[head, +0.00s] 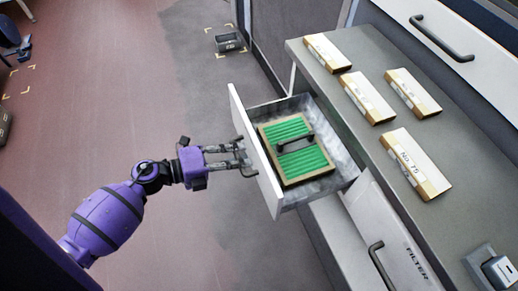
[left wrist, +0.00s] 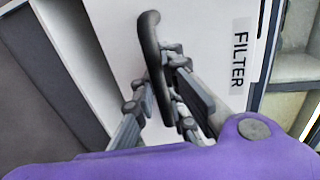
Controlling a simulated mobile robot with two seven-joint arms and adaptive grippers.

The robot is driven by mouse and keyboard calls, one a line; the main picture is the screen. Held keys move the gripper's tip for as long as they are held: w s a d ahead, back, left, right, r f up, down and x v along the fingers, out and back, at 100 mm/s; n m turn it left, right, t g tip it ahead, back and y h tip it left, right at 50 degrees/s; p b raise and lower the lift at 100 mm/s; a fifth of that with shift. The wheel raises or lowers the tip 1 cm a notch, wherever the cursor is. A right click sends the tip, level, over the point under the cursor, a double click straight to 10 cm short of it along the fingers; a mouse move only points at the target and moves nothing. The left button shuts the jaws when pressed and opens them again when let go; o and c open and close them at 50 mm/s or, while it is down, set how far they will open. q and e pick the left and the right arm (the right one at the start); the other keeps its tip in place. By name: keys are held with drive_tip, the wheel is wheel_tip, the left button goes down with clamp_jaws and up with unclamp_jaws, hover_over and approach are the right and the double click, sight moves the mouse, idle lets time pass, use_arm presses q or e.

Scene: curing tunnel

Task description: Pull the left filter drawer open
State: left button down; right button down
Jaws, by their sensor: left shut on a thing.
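The left filter drawer (head: 262,165) is pulled out of the grey cabinet, with its white front facing my left arm. A green pleated filter with a tan frame (head: 298,163) and a dark handle lies inside it. My left gripper (head: 243,160) is at the front of this drawer, shut on its dark handle. In the left wrist view, the dark handle (left wrist: 153,50) runs between the fingers of the left gripper (left wrist: 167,95), against the white front labelled FILTER. My right gripper is not in view.
Several labelled tan-and-white boxes (head: 416,163) lie on the grey cabinet top (head: 350,128). A second, shut FILTER drawer (head: 385,240) is to the right. A small dark tray (head: 230,42) sits on the floor.

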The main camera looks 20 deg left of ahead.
use_arm(q)
drive_tip(key=v, duration=0.2)
drive_tip(key=shift+s+a+f, duration=0.15)
drive_tip(key=shift+s+a, duration=0.05)
drive_tip(key=shift+a, duration=0.15)
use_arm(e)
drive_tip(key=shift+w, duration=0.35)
use_arm(q)
drive_tip(key=c, duration=2.1)
unclamp_jaws()
drive_tip(key=v, duration=1.2)
drive_tip(key=shift+s, duration=0.1)
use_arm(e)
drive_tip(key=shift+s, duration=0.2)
